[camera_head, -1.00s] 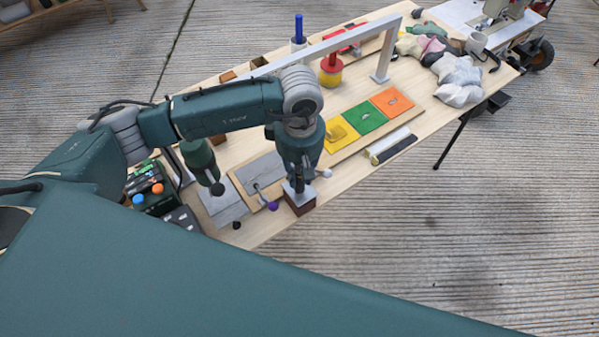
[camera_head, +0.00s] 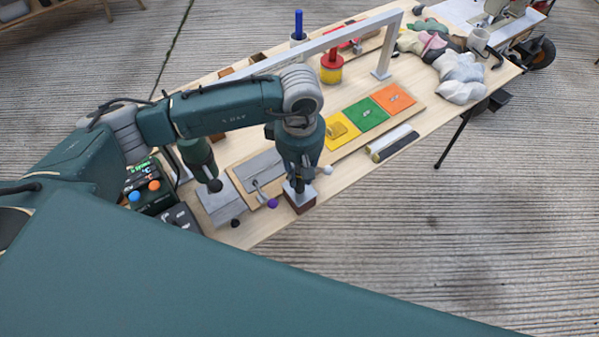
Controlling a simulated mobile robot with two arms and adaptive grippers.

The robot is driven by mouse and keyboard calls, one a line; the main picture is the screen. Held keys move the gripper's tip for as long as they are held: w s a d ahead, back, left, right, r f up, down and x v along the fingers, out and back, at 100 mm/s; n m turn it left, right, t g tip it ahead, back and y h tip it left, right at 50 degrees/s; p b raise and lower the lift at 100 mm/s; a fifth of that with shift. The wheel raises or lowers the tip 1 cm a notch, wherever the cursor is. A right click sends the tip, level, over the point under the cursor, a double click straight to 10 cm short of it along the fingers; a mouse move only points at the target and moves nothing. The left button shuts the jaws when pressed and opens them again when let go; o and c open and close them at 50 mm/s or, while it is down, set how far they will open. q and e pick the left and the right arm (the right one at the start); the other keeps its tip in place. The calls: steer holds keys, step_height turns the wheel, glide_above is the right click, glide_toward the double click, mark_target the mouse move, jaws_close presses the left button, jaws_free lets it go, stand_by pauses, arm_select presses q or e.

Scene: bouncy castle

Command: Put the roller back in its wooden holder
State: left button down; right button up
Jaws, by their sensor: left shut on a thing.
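My left gripper (camera_head: 298,178) comes down from above at the table's front edge, its fingers largely hidden behind its own wrist. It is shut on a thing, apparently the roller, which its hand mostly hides. A small brown block (camera_head: 301,204), apparently the wooden holder, stands directly below the fingertips, with a pale grey part (camera_head: 296,190) just above it. I cannot tell whether the roller is seated in the block or only over it.
A wooden board with yellow, green and orange patches (camera_head: 372,113) lies behind the gripper. A silver frame (camera_head: 382,60) spans the table (camera_head: 440,105). A purple knob (camera_head: 272,204) is close on the left. A black-and-white bar (camera_head: 392,143) lies at the right front edge.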

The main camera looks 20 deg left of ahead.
arm_select(q)
steer(key=c, duration=0.8)
jaws_free()
steer(key=shift+r, duration=0.15)
steer(key=shift+r+p, duration=1.75)
steer(key=shift+r, duration=2.15)
